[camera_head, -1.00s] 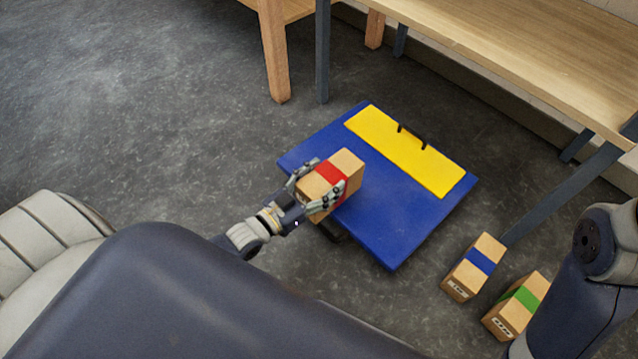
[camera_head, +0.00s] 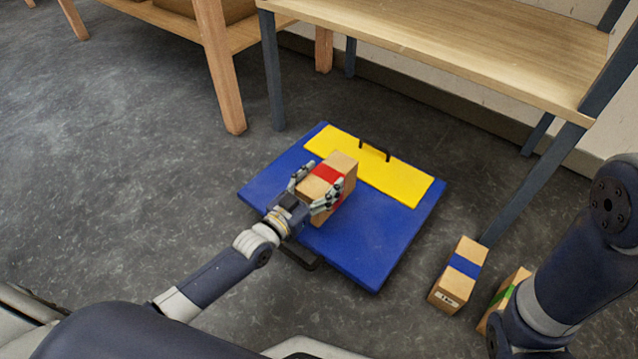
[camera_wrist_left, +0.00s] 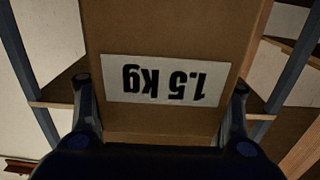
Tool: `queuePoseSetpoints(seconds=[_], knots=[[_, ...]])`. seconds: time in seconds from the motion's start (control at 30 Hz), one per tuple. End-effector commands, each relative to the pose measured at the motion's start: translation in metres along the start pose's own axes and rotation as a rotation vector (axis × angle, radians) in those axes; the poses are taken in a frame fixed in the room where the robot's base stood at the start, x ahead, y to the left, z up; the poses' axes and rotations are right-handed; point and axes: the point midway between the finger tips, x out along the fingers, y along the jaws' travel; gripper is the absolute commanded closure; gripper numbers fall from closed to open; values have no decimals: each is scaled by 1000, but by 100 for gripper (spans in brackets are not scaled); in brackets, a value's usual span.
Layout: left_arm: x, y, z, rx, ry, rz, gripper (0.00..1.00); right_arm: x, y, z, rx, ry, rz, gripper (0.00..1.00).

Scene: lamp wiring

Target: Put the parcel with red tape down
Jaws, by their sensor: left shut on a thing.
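The parcel with red tape (camera_head: 342,167) is a brown box with a red band, over the blue and yellow board in the head view. My left gripper (camera_head: 314,190) is shut on it, with fingers on both sides. In the left wrist view the parcel (camera_wrist_left: 165,35) fills the middle, with a white "1.5 kg" label upside down, between the two fingers (camera_wrist_left: 162,115). I cannot tell whether the parcel touches the board. My right arm shows at the right edge, but its gripper is not seen.
The blue board (camera_head: 345,245) has a yellow strip (camera_head: 400,180) and black handles, and lies on the grey floor. A blue-taped parcel (camera_head: 460,275) and a partly hidden green-taped parcel (camera_head: 512,287) stand to its right. A wooden bench (camera_head: 450,45) is behind. Floor at left is clear.

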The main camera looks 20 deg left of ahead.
Motion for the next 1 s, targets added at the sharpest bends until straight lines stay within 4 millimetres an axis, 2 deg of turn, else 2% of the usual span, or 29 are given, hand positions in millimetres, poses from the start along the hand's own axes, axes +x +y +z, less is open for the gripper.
queuePoseSetpoints(seconds=[0.23, 0.57, 0.6, 0.67, 1.0], knots=[[2, -1, 19, 1, 17, -1, 100, -16, -6, -14, -2, 22, -7, 77], [1, -1, 21, 1, 15, -1, 100, -19, -6, -13, -1, 16, -5, 77], [-1, 0, 29, 0, -4, 0, 28, -19, -6, -13, -1, 15, -5, 77], [-1, 0, 29, 0, -3, 0, 15, -19, -6, -13, -1, 15, -5, 77], [-1, 0, 28, 0, -1, 0, 13, -19, -6, -12, -1, 14, -5, 77]])
